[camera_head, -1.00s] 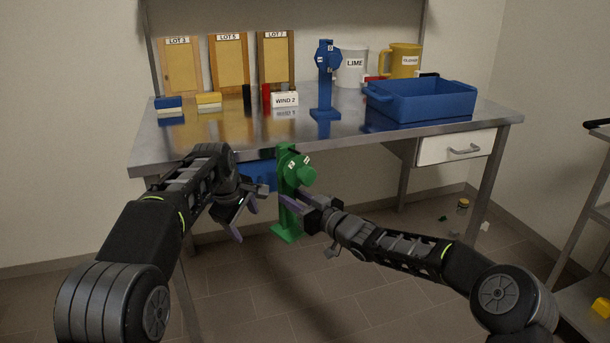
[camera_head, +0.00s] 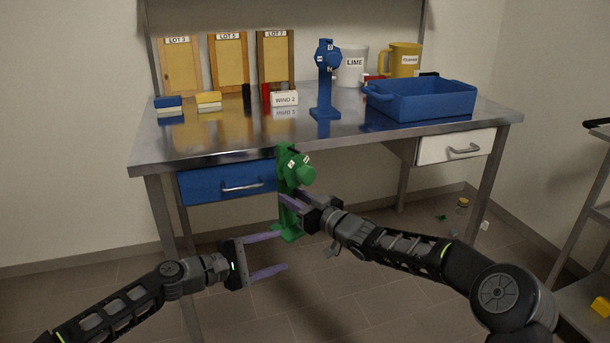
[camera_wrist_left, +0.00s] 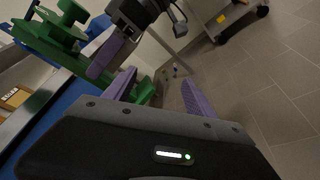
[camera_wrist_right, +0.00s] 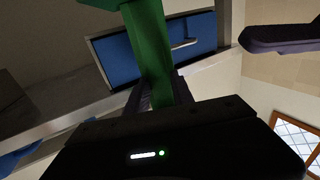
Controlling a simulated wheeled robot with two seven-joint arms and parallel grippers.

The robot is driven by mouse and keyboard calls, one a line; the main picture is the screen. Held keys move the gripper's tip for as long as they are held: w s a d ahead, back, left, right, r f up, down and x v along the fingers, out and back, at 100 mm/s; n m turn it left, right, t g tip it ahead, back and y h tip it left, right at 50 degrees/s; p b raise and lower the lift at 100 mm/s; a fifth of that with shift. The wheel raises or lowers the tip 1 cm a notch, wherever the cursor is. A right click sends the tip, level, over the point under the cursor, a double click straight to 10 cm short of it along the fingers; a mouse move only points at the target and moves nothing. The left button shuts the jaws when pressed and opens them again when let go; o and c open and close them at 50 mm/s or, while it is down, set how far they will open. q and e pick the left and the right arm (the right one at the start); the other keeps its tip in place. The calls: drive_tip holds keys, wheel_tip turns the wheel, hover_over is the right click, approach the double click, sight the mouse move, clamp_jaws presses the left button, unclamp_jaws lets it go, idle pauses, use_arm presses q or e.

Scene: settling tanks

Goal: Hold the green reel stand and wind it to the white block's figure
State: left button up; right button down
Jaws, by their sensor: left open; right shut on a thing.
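The green reel stand (camera_head: 287,188) is held upright in the air in front of the table. Its round reel with a knob (camera_head: 306,174) and small white labels faces right and toward me. My right gripper (camera_head: 290,200) is shut on the stand's post, which also shows between its fingers in the right wrist view (camera_wrist_right: 152,60). My left gripper (camera_head: 266,254) is open and empty, below and left of the stand, with its upper finger near the stand's foot. The stand shows at the upper left of the left wrist view (camera_wrist_left: 60,35).
A blue reel stand (camera_head: 325,85), a blue bin (camera_head: 425,103), a LIME mug (camera_head: 352,68) and a yellow mug (camera_head: 403,60) stand on the steel table (camera_head: 220,135). LOT boards (camera_head: 228,62) lean behind. A blue drawer (camera_head: 228,184) lies behind my grippers.

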sight(305, 175)
use_arm(q)
wheel_tip(305, 175, up, 15)
drive_tip(key=m+t, duration=0.3)
drive_tip(key=t, duration=0.1)
drive_tip(key=shift+w+a+f+t+h, duration=0.2)
drive_tip(key=shift+w+a+t+h, duration=0.1)
drive_tip(key=shift+w+a, duration=0.1)
drive_tip(key=x, duration=1.2)
drive_tip(key=shift+c, duration=0.4)
